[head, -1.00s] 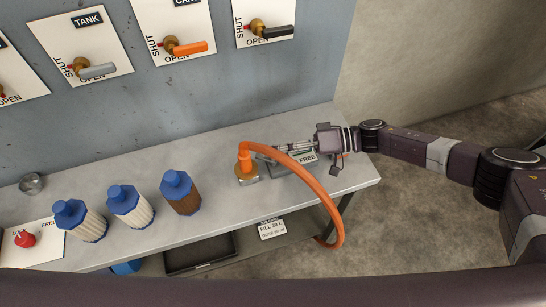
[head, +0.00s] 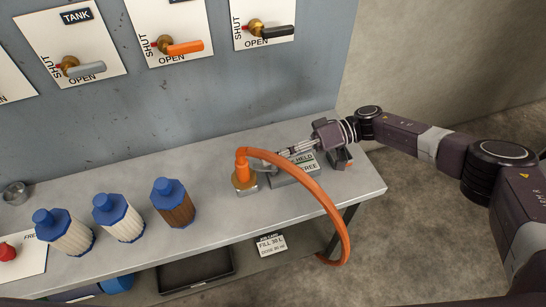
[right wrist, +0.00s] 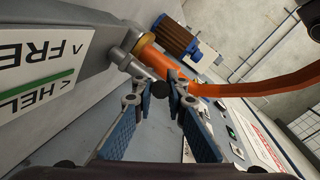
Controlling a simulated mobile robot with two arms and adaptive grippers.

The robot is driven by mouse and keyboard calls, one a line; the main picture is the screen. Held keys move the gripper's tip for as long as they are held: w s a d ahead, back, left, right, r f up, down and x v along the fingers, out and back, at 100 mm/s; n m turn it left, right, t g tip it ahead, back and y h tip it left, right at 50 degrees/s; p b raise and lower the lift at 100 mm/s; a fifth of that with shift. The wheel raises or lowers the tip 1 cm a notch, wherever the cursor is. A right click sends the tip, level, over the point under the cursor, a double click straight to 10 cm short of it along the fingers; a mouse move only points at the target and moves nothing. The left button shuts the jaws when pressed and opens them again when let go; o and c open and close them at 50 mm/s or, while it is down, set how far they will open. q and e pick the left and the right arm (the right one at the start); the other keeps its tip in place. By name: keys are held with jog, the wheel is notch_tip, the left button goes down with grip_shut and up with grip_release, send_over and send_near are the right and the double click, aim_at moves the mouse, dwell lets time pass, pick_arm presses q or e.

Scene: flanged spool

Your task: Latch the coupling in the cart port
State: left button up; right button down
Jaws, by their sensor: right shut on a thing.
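The orange hose coupling (head: 242,160) stands upright on a brass and grey port (head: 244,182) at the bench's front right; the hose arcs right and down over the edge. Beside it is a grey block with a HELD / FREE label (head: 306,167). A short grey lever with a dark round knob (right wrist: 160,90) reaches from beside the coupling. My right gripper (head: 281,153) is at the lever's end behind the label, its fingers closed around the knob in the right wrist view (right wrist: 163,97). The fingers partly hide the lever in the head view. My left gripper is out of view.
Several blue-capped bottles (head: 174,204) stand left of the coupling. Valve handles, one orange (head: 185,47), are on the wall panel behind. A dark tray (head: 195,270) and a FILL 30 L label (head: 271,244) are below the bench top.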

jog(key=c, duration=2.2)
grip_release()
jog(key=shift+d, duration=0.1)
jog(key=v, duration=1.2)
jog(key=shift+o, duration=0.2)
